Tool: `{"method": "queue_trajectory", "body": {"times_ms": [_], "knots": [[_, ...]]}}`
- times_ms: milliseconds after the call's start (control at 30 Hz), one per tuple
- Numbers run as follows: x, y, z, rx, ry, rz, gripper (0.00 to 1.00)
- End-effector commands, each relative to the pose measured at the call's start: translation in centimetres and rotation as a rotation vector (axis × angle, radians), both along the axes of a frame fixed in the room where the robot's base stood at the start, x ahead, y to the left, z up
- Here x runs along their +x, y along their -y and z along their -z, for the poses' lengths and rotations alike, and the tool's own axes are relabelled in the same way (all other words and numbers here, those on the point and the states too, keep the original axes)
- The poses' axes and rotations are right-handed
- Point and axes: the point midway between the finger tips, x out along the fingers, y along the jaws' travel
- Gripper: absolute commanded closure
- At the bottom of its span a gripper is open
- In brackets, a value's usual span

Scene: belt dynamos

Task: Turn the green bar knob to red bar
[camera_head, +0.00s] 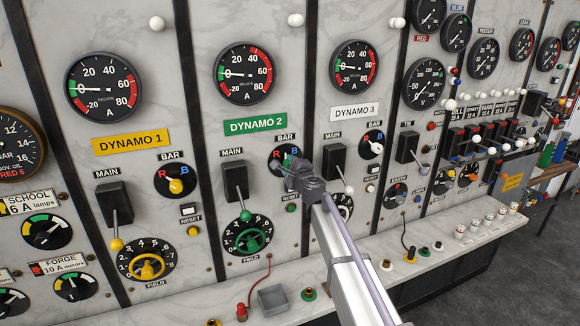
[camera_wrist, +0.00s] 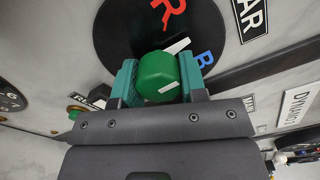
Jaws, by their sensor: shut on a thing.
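The green bar knob (camera_wrist: 157,73) sits on a black disc (camera_wrist: 118,35) with a red R (camera_wrist: 174,13) and a blue B (camera_wrist: 205,58). My gripper (camera_wrist: 158,82) is shut on the knob, with a teal finger pad on each side. A white stripe shows on the knob's edge, pointing roughly between R and B; I cannot tell its exact setting. In the head view, the disc (camera_head: 276,152) is on the DYNAMO 2 panel (camera_head: 255,126), under the BAR label. My gripper (camera_head: 296,172) hides most of the knob there.
The black MAIN lever (camera_head: 236,182) is left of my gripper, and the DYNAMO 3 MAIN lever (camera_head: 337,165) is close on its right. The green field wheel (camera_head: 248,238) is below left. A grey tray (camera_head: 273,299) and a red plug (camera_head: 242,311) lie on the ledge.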

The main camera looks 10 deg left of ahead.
Motion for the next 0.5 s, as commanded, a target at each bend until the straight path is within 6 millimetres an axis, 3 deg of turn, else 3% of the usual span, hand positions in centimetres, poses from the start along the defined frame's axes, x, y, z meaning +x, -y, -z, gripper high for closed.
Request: {"method": "queue_trajectory", "body": {"times_ms": [500], "knots": [[-0.05,0.06,-0.19,-0.41,0.219,0.0,0.85]]}}
